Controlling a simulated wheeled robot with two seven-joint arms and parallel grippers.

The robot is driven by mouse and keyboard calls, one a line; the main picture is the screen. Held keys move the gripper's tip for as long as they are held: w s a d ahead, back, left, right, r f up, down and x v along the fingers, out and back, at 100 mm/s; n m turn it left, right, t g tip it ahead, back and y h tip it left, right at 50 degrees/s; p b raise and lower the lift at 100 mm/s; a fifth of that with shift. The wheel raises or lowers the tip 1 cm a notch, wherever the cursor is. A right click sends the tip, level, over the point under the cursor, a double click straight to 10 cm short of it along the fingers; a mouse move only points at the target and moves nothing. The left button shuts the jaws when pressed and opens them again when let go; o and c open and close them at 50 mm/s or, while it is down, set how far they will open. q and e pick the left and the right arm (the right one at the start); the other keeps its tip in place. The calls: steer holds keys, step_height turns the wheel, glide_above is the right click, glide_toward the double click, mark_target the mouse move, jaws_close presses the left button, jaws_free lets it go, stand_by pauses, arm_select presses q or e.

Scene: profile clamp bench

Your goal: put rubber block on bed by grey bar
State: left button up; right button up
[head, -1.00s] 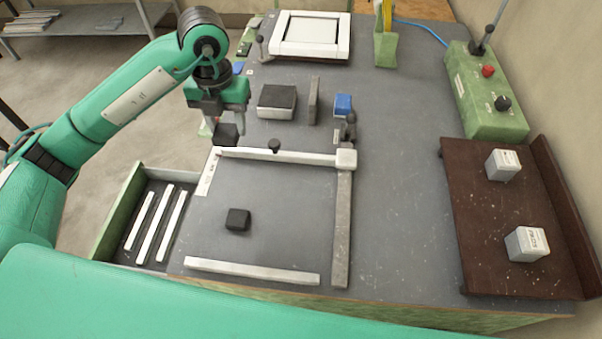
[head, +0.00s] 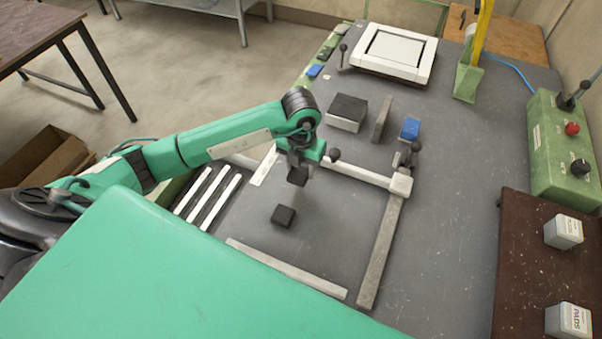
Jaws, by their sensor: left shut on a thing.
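My left gripper (head: 300,163) is shut on a black rubber block (head: 298,177) and holds it above the left part of the bed, near the white rail. A second black block (head: 284,216) lies on the grey bed (head: 325,225), below the held one in the picture. The grey bar (head: 380,253) runs along the right side of the bed, apart from both blocks. A white rail (head: 370,176) crosses the back of the bed, partly hidden by my arm. My right gripper is out of view.
A loose white bar (head: 287,268) lies along the bed's front. Behind the rail stand a dark-topped block (head: 346,112), a grey upright plate (head: 382,119) and a blue block (head: 410,129). White boxes sit on a brown board (head: 520,250) at the right.

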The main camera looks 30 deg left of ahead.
mark_target(301, 169)
arm_select(q)
step_height(301, 169, down, 4)
steer(key=shift+r+p, duration=0.1)
steer(key=shift+p, duration=0.4)
steer(key=shift+f, duration=0.3)
steer(key=shift+f, duration=0.1)
steer(key=shift+f, duration=0.15)
steer(key=o, duration=1)
